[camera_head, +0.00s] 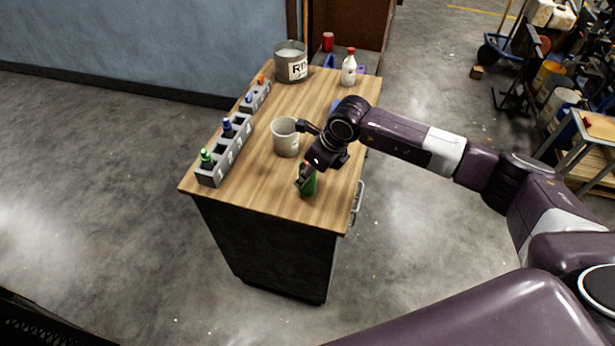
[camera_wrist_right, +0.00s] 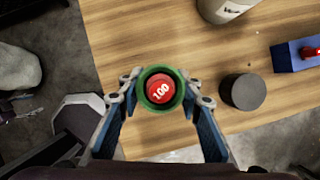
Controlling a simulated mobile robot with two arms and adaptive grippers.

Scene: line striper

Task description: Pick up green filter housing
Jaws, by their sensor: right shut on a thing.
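The green filter housing (camera_head: 308,186) is upright near the front right corner of the wooden table top. In the right wrist view the housing (camera_wrist_right: 147,101) is a green ring seen from above, with a red disc marked "100" (camera_wrist_right: 160,90) inside it. My right gripper (camera_head: 303,176) comes down over it, and its fingers (camera_wrist_right: 160,84) are shut on the housing from both sides. The gripper hides part of the housing in the head view. I cannot tell whether its base touches the table. My left gripper is not in view.
A pale cup (camera_head: 285,139) stands behind the gripper. Grey slotted racks (camera_head: 226,166) with coloured-capped items line the table's left edge. A labelled pot (camera_head: 291,67) and a red-capped bottle (camera_head: 348,71) stand at the back. The right wrist view shows a dark cylinder (camera_wrist_right: 243,92) beside the gripper.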

